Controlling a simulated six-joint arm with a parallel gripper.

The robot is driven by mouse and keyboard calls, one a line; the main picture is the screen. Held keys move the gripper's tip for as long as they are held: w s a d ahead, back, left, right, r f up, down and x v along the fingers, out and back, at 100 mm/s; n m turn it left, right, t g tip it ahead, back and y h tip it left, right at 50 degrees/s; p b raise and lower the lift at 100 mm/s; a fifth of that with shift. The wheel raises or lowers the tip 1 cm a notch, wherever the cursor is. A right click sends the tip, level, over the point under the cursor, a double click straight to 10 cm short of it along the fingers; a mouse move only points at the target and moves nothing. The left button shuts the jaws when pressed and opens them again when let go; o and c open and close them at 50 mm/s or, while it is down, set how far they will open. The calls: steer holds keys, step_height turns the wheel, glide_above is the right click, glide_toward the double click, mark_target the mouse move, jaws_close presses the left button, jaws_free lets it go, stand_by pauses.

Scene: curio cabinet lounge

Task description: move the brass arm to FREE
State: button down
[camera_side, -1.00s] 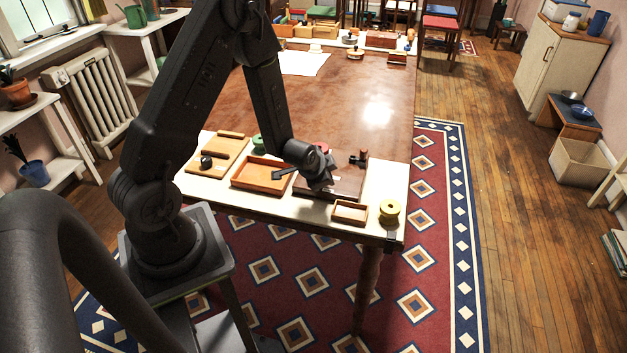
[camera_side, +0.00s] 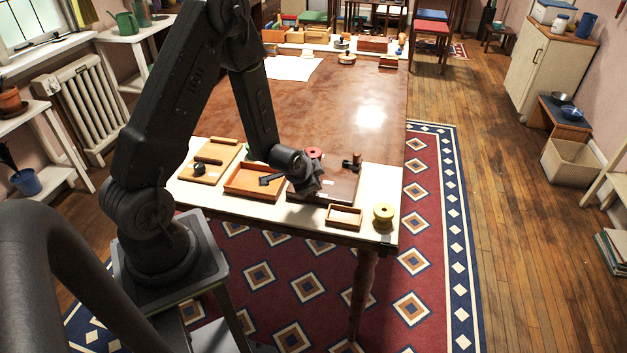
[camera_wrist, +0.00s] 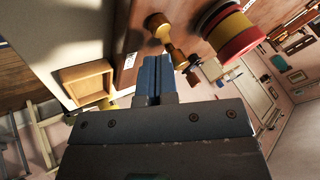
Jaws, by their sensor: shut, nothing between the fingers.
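A brown wooden box (camera_side: 343,187) stands on the pale strip at the table's near end, with my gripper (camera_side: 312,190) low over its left part. A dark fitting with a reddish post (camera_side: 352,162) rises from its back right. In the wrist view, a brass-coloured knob on a stem (camera_wrist: 158,26) stands just beyond my blue-grey fingers (camera_wrist: 153,62); it may be the brass arm. The fingers are shut and empty, and the knob appears apart from them. I cannot read any FREE marking. The side view hides the fingertips' exact position over the box.
An orange-brown tray (camera_side: 254,193) lies left of the box, and a small tray (camera_side: 344,227) in front. A yellow spool (camera_side: 383,216) stands at the right corner. A red and yellow round piece (camera_wrist: 232,35) is close right of the fingers. The table's middle is clear.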

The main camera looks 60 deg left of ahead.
steer(key=v, duration=0.7)
steer(key=shift+r, duration=0.2)
steer(key=shift+s+d+r, duration=0.1)
steer(key=shift+d, duration=0.05)
steer(key=s+d+r+n+h, duration=0.1)
steer(key=s+d+r+h, duration=0.15)
steer(key=d+r, duration=0.5)
steer(key=s+d+r+n+h, duration=0.1)
steer(key=s+d+r, duration=0.3)
steer(key=r, duration=0.6)
steer(key=s+d+r+n+g, duration=0.1)
steer(key=s+d+r, duration=0.1)
steer(key=s+r, duration=0.3)
steer(key=shift+s+d, duration=0.35)
steer(key=shift+s, duration=0.85)
